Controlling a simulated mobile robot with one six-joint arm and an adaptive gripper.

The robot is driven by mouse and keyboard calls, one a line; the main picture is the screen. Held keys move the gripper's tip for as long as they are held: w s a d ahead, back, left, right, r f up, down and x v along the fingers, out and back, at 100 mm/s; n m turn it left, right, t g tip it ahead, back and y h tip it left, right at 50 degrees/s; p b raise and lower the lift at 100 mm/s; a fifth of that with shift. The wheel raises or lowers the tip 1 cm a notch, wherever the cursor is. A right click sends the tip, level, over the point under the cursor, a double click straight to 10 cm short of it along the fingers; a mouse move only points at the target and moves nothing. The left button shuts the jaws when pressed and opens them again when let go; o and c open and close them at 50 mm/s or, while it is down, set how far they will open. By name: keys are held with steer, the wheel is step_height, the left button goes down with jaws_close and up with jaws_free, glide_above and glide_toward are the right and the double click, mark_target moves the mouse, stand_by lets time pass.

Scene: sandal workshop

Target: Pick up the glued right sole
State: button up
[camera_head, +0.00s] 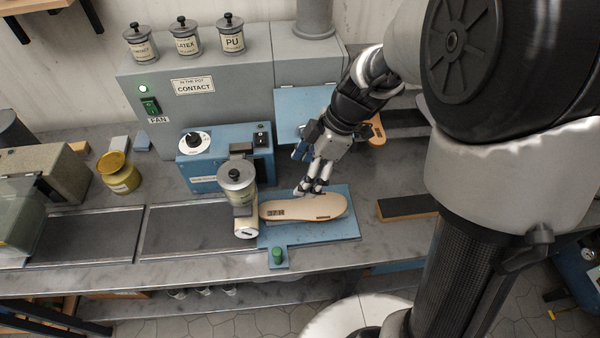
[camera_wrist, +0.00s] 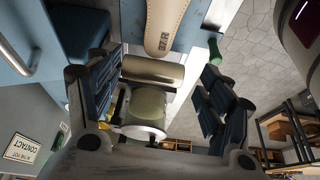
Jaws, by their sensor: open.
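A tan sole (camera_head: 315,208) lies flat on a blue plate (camera_head: 345,233) at the front of the bench, with a dark printed marking near its left end. Whether it bears glue cannot be told. In the wrist view its marked end (camera_wrist: 166,22) shows at the top. A second tan sole (camera_head: 377,131) lies farther back, partly hidden by my arm. My gripper (camera_head: 310,189) is just behind the front sole and appears above it, fingers pointing down. In the wrist view my gripper (camera_wrist: 162,66) has its fingers wide apart with nothing held between them.
A roller unit with a glue pot (camera_head: 237,177) stands close at the sole's left end. A blue control box (camera_head: 207,170) and the grey cabinet (camera_head: 195,95) stand behind. A green button (camera_head: 278,255) is in front. A dark-topped block (camera_head: 405,207) lies to the right.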

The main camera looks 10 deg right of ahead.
steer(key=b, duration=0.2)
glide_toward(275, 209)
step_height(275, 209, down, 2)
steer(key=shift+s+a+f, duration=0.1)
steer(key=shift+s, duration=0.05)
steer(key=shift+w+a+b+x, duration=0.15)
steer(key=shift+b+x, duration=0.15)
steer(key=shift+x, duration=1.2)
steer(key=shift+w+a+b+x, duration=0.15)
steer(key=shift+b+x, duration=0.1)
steer(key=shift+x, duration=1.2)
steer(key=shift+s, duration=0.1)
steer(key=c, duration=1.3)
steer(key=shift+r, duration=0.2)
